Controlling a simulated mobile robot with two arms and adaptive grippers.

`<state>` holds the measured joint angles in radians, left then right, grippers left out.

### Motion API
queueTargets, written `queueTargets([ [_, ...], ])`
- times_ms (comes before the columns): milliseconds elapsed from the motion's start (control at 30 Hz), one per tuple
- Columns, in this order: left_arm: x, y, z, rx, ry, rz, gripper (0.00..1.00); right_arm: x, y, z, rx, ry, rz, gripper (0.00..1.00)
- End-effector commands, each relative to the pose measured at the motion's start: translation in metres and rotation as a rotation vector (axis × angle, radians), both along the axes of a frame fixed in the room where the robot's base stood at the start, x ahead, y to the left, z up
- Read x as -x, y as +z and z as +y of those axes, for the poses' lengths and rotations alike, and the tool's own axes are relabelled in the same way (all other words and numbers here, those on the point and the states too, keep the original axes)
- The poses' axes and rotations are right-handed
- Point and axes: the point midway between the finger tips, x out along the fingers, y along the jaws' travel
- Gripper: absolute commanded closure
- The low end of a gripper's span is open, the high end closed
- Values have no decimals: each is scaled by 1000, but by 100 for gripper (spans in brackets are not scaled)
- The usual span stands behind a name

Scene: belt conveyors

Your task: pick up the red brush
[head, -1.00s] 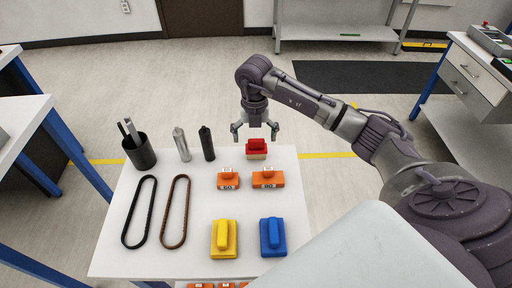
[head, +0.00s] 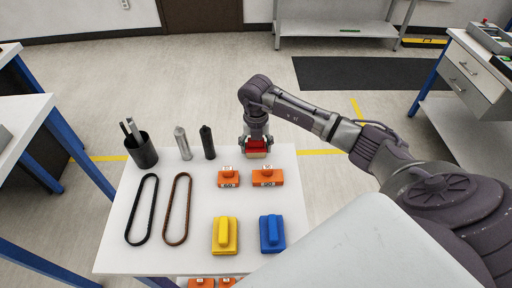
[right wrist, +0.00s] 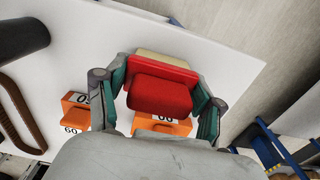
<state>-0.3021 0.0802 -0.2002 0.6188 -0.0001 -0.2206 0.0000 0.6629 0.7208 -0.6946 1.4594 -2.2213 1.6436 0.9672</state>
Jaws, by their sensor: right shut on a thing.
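The red brush (head: 256,146) is at the far right part of the white table, with a pale lower part showing beneath the red. My right gripper (head: 256,141) is over it from above, its fingers shut on the brush's sides. In the right wrist view the red brush (right wrist: 160,94) sits between the two green-padded fingers of the right gripper (right wrist: 160,100). I cannot tell whether the brush touches the table. My left gripper is not in view.
On the white table (head: 205,265) stand orange weights (head: 268,177), a yellow brush (head: 224,235), a blue brush (head: 272,234), two belts (head: 176,210), a grey bottle (head: 183,143), a black bottle (head: 207,143) and a black cup (head: 143,152) of tools. The orange weights are close in front of the gripper.

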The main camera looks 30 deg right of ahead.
Motion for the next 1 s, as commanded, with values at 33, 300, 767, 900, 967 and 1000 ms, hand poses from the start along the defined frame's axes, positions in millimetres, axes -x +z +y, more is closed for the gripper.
queueTargets([
  [33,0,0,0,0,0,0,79,0,0,0,1,0,1,59],
  [300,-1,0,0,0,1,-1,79,0,0,0,0,0,0,68],
  [767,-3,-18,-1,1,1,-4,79,14,48,7,2,5,-2,68],
  [900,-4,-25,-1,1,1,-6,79,42,67,23,2,6,-3,68],
  [967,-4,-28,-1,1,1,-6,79,53,75,29,1,5,-3,68],
  [1000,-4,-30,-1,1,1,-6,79,60,80,33,2,4,-3,68],
])
